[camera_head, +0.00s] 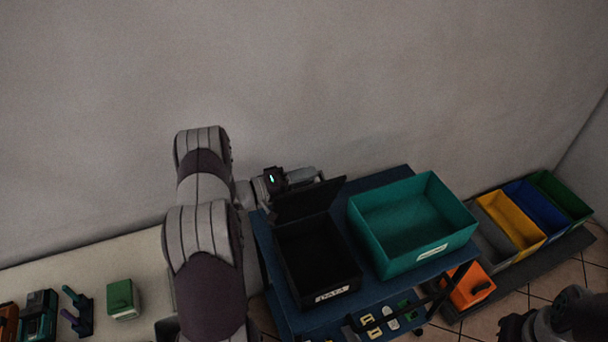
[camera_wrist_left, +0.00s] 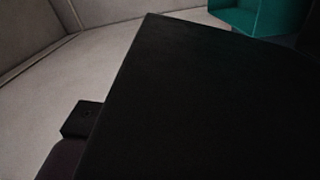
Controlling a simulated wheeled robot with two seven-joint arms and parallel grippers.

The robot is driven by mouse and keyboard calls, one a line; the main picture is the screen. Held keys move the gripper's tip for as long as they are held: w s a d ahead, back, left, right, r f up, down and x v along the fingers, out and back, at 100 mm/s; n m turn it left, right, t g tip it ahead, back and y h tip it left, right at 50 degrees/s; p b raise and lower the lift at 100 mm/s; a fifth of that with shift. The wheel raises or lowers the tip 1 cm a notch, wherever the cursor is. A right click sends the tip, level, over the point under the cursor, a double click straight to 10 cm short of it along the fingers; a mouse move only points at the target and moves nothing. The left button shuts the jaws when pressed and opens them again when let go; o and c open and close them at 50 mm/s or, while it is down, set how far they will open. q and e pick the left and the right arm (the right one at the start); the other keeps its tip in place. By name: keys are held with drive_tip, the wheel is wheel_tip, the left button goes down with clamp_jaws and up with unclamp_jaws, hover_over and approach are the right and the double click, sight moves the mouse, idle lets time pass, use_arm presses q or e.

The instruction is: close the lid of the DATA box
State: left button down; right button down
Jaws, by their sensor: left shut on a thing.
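The DATA box (camera_head: 322,296) is a black open-topped box with a white label on its near wall, standing on the blue cart. Its black lid (camera_head: 308,201) is open, raised and tilted at the box's far edge. My left gripper (camera_head: 318,178) is at the lid's far side, near its upper edge, and is shut on the lid; the fingertips are mostly hidden by it. In the left wrist view the lid (camera_wrist_left: 200,100) is a large dark panel filling much of the picture. Part of my right arm shows at the bottom right, its fingers out of sight.
A teal bin (camera_head: 455,239) stands close to the right of the box on the blue cart top (camera_head: 262,232). Grey, yellow, blue and green bins (camera_head: 516,225) are further right, above an orange box (camera_head: 469,287). A green block (camera_head: 122,299) sits on the left table.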

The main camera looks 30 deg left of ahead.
use_arm(q)
drive_tip(key=c, duration=1)
unclamp_jaws()
drive_tip(key=shift+o, duration=0.2)
drive_tip(key=shift+a, duration=0.15)
drive_tip(key=shift+s, duration=0.1)
drive_tip(key=shift+s+a+f, duration=0.1)
drive_tip(key=shift+s+a, duration=0.1)
drive_tip(key=b+v, duration=0.4)
drive_tip(key=v, duration=0.8)
drive_tip(key=shift+b, duration=0.35)
drive_tip(key=shift+s, duration=0.1)
